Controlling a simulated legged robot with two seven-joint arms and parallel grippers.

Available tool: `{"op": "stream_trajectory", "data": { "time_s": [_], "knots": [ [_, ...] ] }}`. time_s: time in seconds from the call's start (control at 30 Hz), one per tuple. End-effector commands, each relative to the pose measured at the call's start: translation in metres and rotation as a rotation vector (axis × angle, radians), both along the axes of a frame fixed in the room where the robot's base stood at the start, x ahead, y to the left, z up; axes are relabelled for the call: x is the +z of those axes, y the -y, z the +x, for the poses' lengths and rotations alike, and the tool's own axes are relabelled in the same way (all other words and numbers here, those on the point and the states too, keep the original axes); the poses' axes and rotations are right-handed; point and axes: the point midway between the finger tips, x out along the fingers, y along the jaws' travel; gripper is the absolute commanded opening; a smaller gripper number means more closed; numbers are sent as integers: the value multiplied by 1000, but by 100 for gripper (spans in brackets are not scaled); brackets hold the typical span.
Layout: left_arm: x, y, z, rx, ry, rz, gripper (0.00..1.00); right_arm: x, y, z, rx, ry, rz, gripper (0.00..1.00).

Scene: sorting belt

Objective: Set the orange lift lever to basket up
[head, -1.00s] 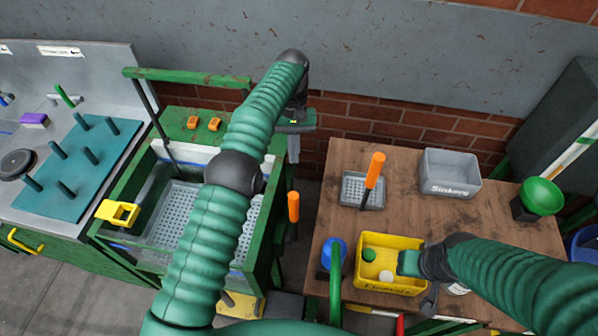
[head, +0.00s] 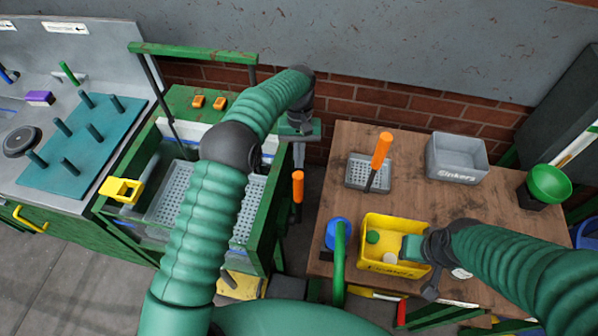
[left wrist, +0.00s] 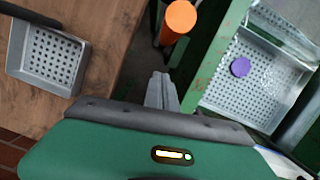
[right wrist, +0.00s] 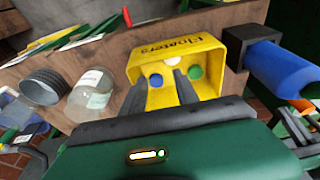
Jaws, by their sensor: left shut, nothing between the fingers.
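The lift lever, with its upright orange grip (head: 297,187), stands at the right side of the green-framed tank. The grip also shows at the top of the left wrist view (left wrist: 180,17). My left gripper (head: 299,160) is shut and empty, just behind the grip in the head view. Its closed fingers (left wrist: 162,84) point toward the grip with a small gap. The perforated basket (head: 170,190) sits low inside the tank, partly hidden by my left arm. My right gripper (right wrist: 160,80) is open, with its fingers at the yellow bin.
A yellow bin (head: 367,230), a grey perforated tray (head: 352,171) with an orange-handled tool (head: 381,150), and a grey bin (head: 455,158) stand on the wooden table (head: 330,205). A purple disc (left wrist: 240,66) lies in the basket. The lever stands in the narrow gap between tank and table.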

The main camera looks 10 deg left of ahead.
Motion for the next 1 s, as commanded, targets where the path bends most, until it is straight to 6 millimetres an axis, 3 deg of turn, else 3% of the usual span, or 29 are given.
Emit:
{"op": "stream_trajectory", "data": {
  "time_s": [0.33, 1.0],
  "knots": [
    [-4, 7, -38, -1, 0, 1, 0, 5, 0, 0, 0, 0, 0, 36],
    [-3, 8, -42, 0, 42, 1, 0, 1, 0, 0, 0, 0, 0, 36]
  ]
}}
